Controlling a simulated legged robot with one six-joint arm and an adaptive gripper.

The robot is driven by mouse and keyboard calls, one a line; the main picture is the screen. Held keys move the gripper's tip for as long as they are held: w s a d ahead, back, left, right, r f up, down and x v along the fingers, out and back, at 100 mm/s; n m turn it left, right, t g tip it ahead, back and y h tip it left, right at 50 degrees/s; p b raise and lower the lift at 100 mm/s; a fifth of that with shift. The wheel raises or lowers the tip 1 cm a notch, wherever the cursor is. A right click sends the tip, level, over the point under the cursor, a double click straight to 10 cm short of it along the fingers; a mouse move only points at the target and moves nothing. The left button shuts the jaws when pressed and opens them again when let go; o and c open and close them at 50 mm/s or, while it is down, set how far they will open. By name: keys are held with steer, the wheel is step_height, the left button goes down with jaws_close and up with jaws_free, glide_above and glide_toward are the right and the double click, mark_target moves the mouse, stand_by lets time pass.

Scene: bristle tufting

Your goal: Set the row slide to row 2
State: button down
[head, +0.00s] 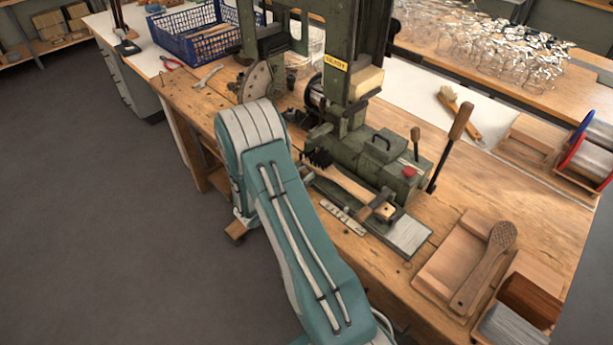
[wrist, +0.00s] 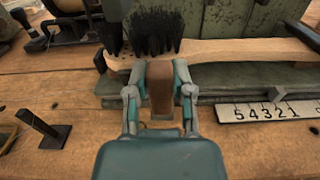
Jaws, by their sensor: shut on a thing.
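My gripper (wrist: 160,90) is shut on a brown wooden knob (wrist: 161,84) at the front of the green machine, in the wrist view; I take it for the row slide's knob. A white scale (wrist: 270,109) with the digits 5 4 3 2 1 lies to the right of the gripper, and shows in the head view (head: 343,218). A small grey pointer (wrist: 278,92) stands at its upper edge near 3 and 2; I cannot tell exactly which. A wooden brush (head: 352,183) with black bristles (wrist: 155,32) lies just behind the knob. My arm hides the gripper in the head view.
A lever with a wooden grip (head: 461,121) and a red button (head: 409,171) are on the machine's right side. A small black post (wrist: 40,130) stands left of my gripper. A wooden tray (head: 452,262) with a perforated paddle (head: 487,262) lies front right.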

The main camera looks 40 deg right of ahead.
steer(key=shift+c, duration=2.4)
jaws_free()
steer(key=shift+d, duration=0.1)
steer(key=a, duration=1.2)
steer(key=shift+s, duration=0.45)
